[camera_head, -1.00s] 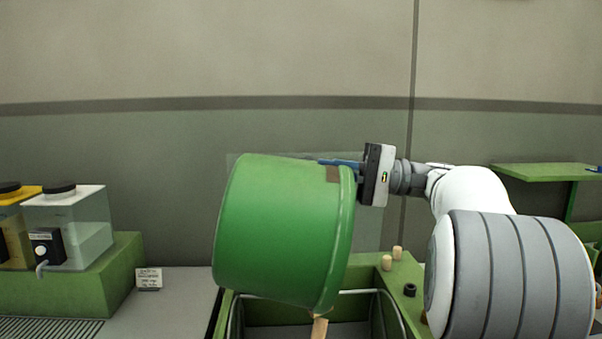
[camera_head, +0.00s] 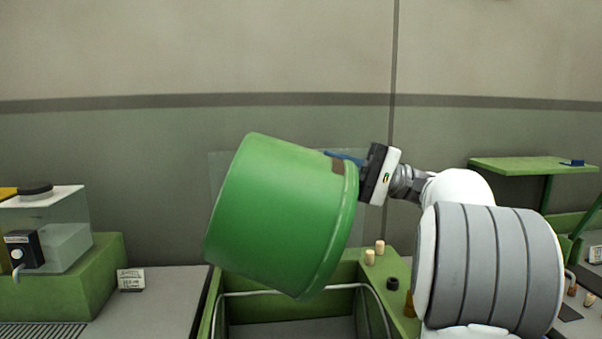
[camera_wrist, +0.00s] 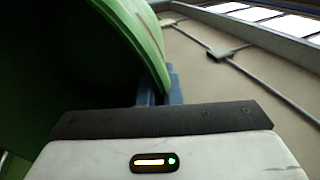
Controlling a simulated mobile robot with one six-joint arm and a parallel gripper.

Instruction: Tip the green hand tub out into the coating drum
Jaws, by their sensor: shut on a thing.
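The green hand tub (camera_head: 280,215) hangs in the air in the head view, steeply tilted with its rim toward the lower right. My gripper (camera_head: 345,159) is shut on the tub at its upper rim, beside a brown patch. In the wrist view the blue fingers (camera_wrist: 160,92) meet the rim of the tub (camera_wrist: 135,35), whose inside is dark. I cannot see any contents in it. Below the tub is an open green-walled container (camera_head: 214,312) with a pale rail; I cannot tell whether this is the coating drum.
Two corks (camera_head: 375,252) and a black ring (camera_head: 392,284) sit on the green ledge right of the opening. A clear tank (camera_head: 50,225) on a green block and a small sign (camera_head: 131,279) stand left. A green shelf (camera_head: 530,165) is at right.

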